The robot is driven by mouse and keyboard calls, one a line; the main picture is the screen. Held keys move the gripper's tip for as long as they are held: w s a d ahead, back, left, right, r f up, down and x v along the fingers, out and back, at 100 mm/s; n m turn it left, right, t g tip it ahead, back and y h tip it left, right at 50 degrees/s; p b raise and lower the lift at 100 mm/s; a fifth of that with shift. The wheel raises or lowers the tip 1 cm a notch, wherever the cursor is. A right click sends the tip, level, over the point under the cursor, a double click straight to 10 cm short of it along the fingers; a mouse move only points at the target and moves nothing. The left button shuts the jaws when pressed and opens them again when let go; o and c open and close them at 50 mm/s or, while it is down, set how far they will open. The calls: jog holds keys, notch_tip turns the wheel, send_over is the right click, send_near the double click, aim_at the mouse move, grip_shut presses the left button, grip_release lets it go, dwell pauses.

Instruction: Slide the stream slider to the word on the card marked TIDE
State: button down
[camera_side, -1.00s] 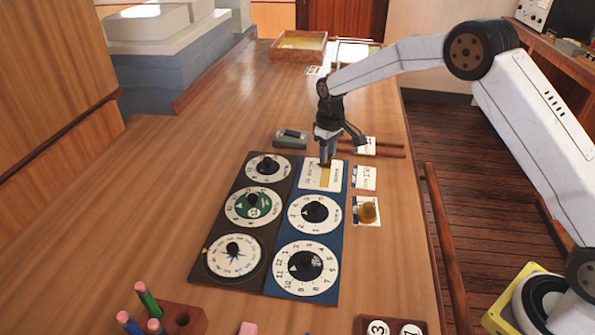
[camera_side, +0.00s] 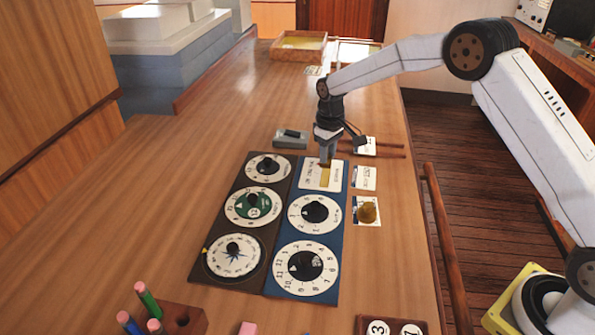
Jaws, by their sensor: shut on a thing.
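The slider plate (camera_side: 311,172) is a white face with a brass-coloured slot and small words beside it. It sits at the far end of the blue panel (camera_side: 338,228). My gripper (camera_side: 326,161) points down at the far end of the slot and is shut on the slider knob, which the fingers mostly hide. Small white cards lie to the right of the panel: one (camera_side: 364,178) beside the plate, one (camera_side: 360,221) under a brass-coloured round object (camera_side: 368,213), and one (camera_side: 367,147) farther back near wooden rods. Their writing is too small to read, so I cannot tell which says TIDE.
Two white dials stand nearer on the blue panel, and a dark panel (camera_side: 233,275) with three dials adjoins it on the left. A grey device (camera_side: 291,138) lies behind. A wooden pen block (camera_side: 184,318) is at the front. Open tabletop lies at left and back.

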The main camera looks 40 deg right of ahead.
aim_at(326, 174)
jog(key=shift+r, duration=0.1)
jog(key=shift+s+a, duration=1.25)
jog(key=shift+c, duration=2)
grip_release()
notch_tip(326, 174, up, 8)
jog(key=shift+s, duration=0.1)
